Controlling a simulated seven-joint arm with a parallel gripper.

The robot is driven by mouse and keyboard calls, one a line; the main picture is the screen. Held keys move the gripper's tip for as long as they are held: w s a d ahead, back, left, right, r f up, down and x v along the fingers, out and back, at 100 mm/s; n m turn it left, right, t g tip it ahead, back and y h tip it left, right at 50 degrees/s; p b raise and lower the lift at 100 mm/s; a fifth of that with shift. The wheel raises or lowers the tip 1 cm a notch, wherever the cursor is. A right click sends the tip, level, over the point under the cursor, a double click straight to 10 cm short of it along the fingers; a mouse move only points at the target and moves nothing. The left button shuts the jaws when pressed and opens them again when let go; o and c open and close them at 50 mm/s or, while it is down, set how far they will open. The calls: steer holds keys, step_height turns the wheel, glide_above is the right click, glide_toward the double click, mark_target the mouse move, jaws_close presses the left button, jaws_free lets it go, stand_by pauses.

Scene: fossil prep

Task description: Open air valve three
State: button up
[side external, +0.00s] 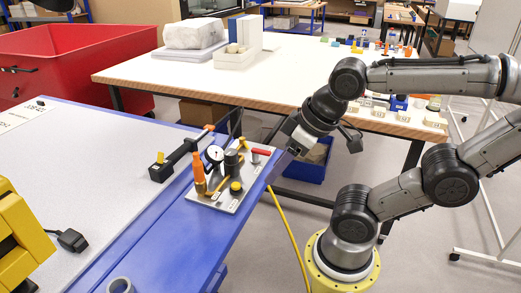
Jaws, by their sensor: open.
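A grey panel (226,204) on the blue-edged table carries air fittings. It has a round white gauge (215,153), a dark cylinder (231,162), a yellow knob (236,187), an orange-topped upright part (198,172) and a red handle (262,151). Yellow pieces lie between these fittings. The labels are too small to read, so I cannot tell which fitting is valve three. My gripper (302,140) is open, above and to the right of the panel, apart from the fittings. Its fingertips are hard to make out.
The blue-edged table (160,234) holds a black bar-shaped tool (173,160) beside the panel and a yellow machine (20,240) at left. A yellow hose (285,225) hangs near my base. A white-topped bench (270,80) stands behind; a red bin (75,65) is at the back left.

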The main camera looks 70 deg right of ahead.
steer(key=c, duration=0.5)
steer(key=shift+n, duration=0.6)
steer(key=shift+c, duration=1.1)
steer(key=shift+d+r+n, duration=0.1)
steer(key=shift+d+n, duration=0.1)
steer(key=shift+n, duration=0.4)
jaws_close()
steer(key=w+d+f+n+g+h, duration=0.2)
steer(key=w+d+n+g+h, duration=0.2)
steer(key=w+d+n, duration=0.6)
steer(key=shift+w+d+f+n+g, duration=0.3)
steer(key=shift+w+n+g, duration=0.45)
steer(key=shift+n, duration=2.05)
